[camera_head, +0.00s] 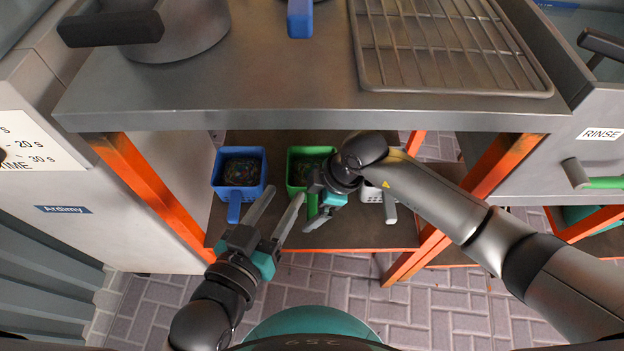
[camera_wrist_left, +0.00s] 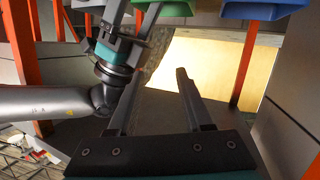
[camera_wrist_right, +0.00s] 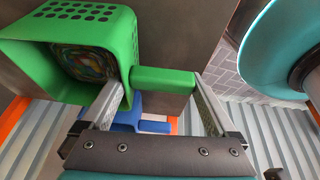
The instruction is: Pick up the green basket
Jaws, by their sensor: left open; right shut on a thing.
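The green basket (camera_head: 300,163) is at the lower shelf, in the middle of a row, with dark tangled contents. My right gripper (camera_head: 316,207) is shut on its handle. In the right wrist view the green handle (camera_wrist_right: 163,79) lies between my two fingers, and the basket (camera_wrist_right: 125,35) opens to the left. My arm and gripper hide part of the basket in the head view. I cannot tell whether it touches the shelf. My left gripper (camera_head: 287,193) is open and empty, low in front of the shelf, between the blue and green baskets.
A blue basket (camera_head: 239,190) stands left of the green one, and a white basket (camera_head: 371,193) right of it, partly hidden. The grey counter (camera_head: 300,95) overhangs the shelf and carries a pot (camera_head: 185,30) and a wire rack (camera_head: 450,45). Orange legs (camera_head: 150,190) flank the shelf.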

